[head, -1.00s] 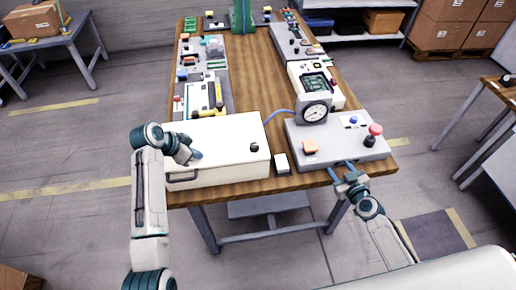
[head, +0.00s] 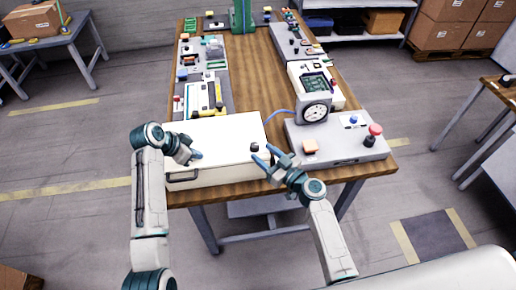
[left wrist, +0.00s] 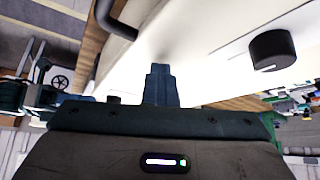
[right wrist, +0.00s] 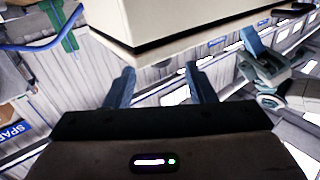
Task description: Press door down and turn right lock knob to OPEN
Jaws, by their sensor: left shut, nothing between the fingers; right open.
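The white door (head: 215,135) of a low box lies flat at the table's front left, with a dark handle (head: 182,179) on its front side. The black right lock knob (head: 254,147) is near the door's right edge; it also shows in the left wrist view (left wrist: 272,50) with a pale mark. My left gripper (head: 196,156) is shut with its tips at the door's left part; I cannot tell whether they touch. My right gripper (head: 267,156) is open and empty, just right of the knob. In the right wrist view its fingers (right wrist: 161,88) are below a white box corner (right wrist: 170,25).
A grey panel (head: 345,150) with a dial gauge (head: 315,113), an orange block (head: 310,146) and a red button (head: 375,129) stands right of the box. A blue cable (head: 279,112) runs behind the knob. More devices line the table; its middle strip is bare wood.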

